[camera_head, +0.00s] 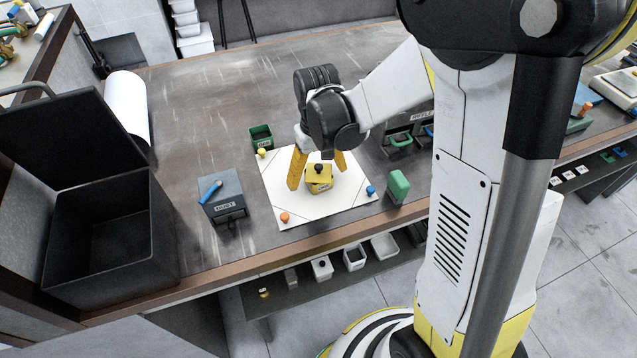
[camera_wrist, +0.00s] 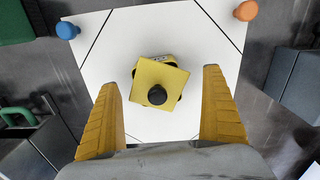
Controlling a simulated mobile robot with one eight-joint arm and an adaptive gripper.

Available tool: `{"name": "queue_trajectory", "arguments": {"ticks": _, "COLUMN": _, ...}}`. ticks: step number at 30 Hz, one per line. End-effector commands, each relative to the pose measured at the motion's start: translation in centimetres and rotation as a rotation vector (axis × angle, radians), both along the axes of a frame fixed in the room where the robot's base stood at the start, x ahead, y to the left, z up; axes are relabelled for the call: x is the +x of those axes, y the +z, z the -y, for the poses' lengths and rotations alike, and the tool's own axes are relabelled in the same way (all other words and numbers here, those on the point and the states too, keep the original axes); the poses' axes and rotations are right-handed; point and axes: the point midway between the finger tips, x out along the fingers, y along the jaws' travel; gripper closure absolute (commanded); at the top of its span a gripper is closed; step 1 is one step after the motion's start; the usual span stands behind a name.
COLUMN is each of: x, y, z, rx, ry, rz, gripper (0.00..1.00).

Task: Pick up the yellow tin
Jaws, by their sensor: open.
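The yellow tin (camera_head: 319,178) is a small square box with a black knob on its lid. It stands on a white mat (camera_head: 285,208) on the workbench. In the wrist view the tin (camera_wrist: 152,76) lies ahead of and between my two yellow fingers, and its lid looks turned against the body. My gripper (camera_head: 318,178) is open and points down over the tin, with a finger on each side. In the wrist view my gripper (camera_wrist: 162,85) shows clear gaps between both fingers and the tin.
A green block (camera_head: 398,185) stands at right. Orange (camera_head: 284,217), blue (camera_head: 370,190) and yellow (camera_head: 262,153) pegs mark mat corners. A black open case (camera_head: 100,235) is far left.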

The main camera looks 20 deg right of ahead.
Motion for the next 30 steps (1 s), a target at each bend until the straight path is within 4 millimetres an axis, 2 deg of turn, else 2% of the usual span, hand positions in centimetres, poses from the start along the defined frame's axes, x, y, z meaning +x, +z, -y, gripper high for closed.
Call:
{"name": "queue_trajectory", "arguments": {"ticks": 5, "x": -0.01, "y": 0.05, "z": -0.01, "rx": 0.0, "ry": 0.0, "rz": 0.0, "gripper": 0.04}}
{"name": "queue_trajectory", "arguments": {"ticks": 8, "x": 0.0, "y": 0.07, "z": -0.02, "rx": 0.0, "ry": 0.0, "rz": 0.0, "gripper": 0.31}}
{"name": "queue_trajectory", "arguments": {"ticks": 12, "x": 0.0, "y": 0.07, "z": -0.02, "rx": 0.0, "ry": 0.0, "rz": 0.0, "gripper": 0.74}}
{"name": "queue_trajectory", "arguments": {"ticks": 13, "x": 0.0, "y": 0.07, "z": -0.02, "rx": 0.0, "ry": 0.0, "rz": 0.0, "gripper": 0.83}}
{"name": "queue_trajectory", "arguments": {"ticks": 14, "x": 0.0, "y": 0.07, "z": -0.02, "rx": 0.0, "ry": 0.0, "rz": 0.0, "gripper": 0.89}}
{"name": "queue_trajectory", "arguments": {"ticks": 26, "x": 0.01, "y": 0.18, "z": -0.01, "rx": 0.0, "ry": 0.0, "rz": 0.0, "gripper": 0.89}}
{"name": "queue_trajectory", "arguments": {"ticks": 30, "x": 0.02, "y": 0.89, "z": -0.01, "rx": 0.0, "ry": 0.0, "rz": 0.0, "gripper": 0.89}}
